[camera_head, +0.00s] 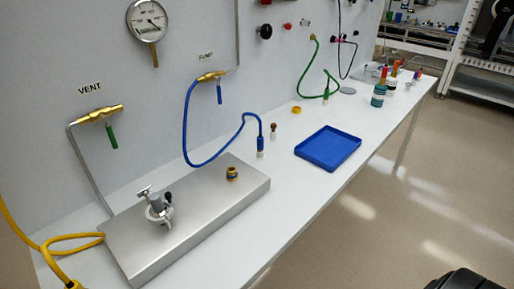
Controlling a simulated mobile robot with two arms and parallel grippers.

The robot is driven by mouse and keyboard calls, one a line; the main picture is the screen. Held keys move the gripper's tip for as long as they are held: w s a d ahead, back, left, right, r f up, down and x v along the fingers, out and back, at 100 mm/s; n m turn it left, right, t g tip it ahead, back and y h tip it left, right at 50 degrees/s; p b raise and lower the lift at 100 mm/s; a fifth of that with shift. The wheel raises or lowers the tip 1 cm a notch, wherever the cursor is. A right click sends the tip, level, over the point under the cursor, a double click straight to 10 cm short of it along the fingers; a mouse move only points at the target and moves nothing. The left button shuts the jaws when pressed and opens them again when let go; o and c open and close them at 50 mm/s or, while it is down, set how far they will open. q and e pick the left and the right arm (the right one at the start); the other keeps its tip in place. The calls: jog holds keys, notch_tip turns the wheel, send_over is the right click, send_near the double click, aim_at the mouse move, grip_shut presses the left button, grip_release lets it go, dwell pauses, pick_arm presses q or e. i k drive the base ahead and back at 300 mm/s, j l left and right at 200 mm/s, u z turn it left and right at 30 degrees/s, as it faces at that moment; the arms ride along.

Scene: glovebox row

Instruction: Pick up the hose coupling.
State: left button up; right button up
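A blue hose (187,125) runs in a loop from the brass PUMP valve (212,76) down to the bench. Its blue end coupling (260,143) stands upright on a small white holder behind the steel block. A yellow hose (62,240) comes in at the left, with its yellow end (73,285) at the bottom edge, partly cut off. A green hose (303,77) ends at a green coupling (326,93) farther along the bench. Which coupling is meant, I cannot tell. Neither of my grippers shows; only a dark rounded part of me appears at the bottom right.
A steel block (205,222) at the front bears a clamp fitting (158,209) and a brass port (232,173). A blue tray (328,148) lies mid-bench, with several bottles (379,95) beyond. The bench front between block and tray is clear.

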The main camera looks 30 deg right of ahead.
aim_at(259, 139)
jog(key=i+l+u, duration=0.1)
jog(key=l, duration=0.8)
jog(key=i+l, duration=0.1)
jog(key=l, duration=0.75)
jog(key=u, duration=0.05)
